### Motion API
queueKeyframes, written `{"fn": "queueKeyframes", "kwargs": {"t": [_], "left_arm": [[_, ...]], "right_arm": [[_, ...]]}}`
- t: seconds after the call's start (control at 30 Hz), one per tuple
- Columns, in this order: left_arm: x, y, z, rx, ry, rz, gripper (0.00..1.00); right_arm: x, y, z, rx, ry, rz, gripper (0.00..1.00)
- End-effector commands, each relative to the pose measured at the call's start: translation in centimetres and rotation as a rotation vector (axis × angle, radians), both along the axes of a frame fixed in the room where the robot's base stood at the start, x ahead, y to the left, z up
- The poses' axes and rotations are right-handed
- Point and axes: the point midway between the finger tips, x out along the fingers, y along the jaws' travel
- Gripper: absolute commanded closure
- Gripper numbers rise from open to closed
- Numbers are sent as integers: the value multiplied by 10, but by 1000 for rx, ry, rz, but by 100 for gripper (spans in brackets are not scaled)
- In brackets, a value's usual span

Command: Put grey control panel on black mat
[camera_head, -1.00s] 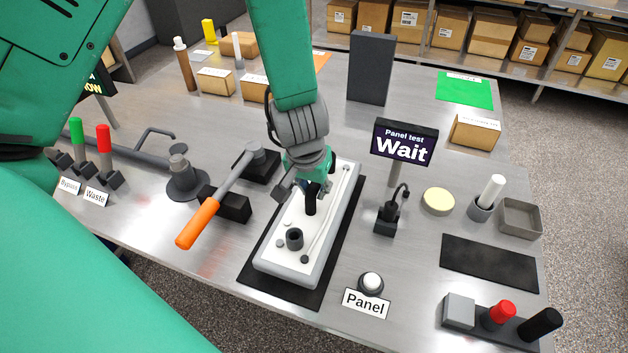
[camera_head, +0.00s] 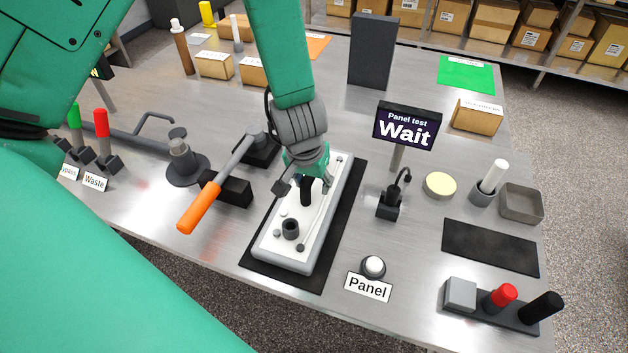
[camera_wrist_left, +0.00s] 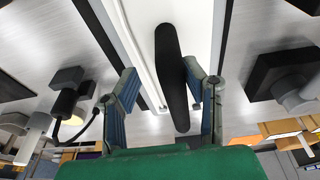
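The grey control panel (camera_head: 272,251) is a long pale slab with a black upright handle (camera_head: 307,192), a dark round socket and small knobs. It lies lengthwise on the black mat (camera_head: 345,228), whose dark border shows along both sides and the front end. My left gripper (camera_head: 306,186) is over the panel, its fingers on either side of the handle. In the left wrist view, the handle (camera_wrist_left: 172,75) stands between the two spread fingers (camera_wrist_left: 165,92), with a clear gap on its left and a narrow one on its right. My right gripper is not seen.
An orange-handled lever (camera_head: 199,207) stands left of the panel. A "Wait" screen (camera_head: 407,126), a black plug stand (camera_head: 390,205) and a white button (camera_head: 374,266) are on its right. A smaller dark mat (camera_head: 490,247) lies farther right.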

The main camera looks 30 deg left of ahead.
Motion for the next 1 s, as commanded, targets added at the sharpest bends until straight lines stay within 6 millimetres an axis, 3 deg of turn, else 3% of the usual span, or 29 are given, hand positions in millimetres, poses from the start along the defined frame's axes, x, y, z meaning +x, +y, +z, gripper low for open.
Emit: {"fn": "queueKeyframes", "kwargs": {"t": [0.37, 0.8, 1.0], "left_arm": [[0, -1, 8, 1, -3, -1, 63], [-19, -3, 93, 4, -4, 0, 63], [-24, -3, 114, 1, -2, 0, 63]], "right_arm": [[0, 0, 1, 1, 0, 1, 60], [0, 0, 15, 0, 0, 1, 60], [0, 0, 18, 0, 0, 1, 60]]}}
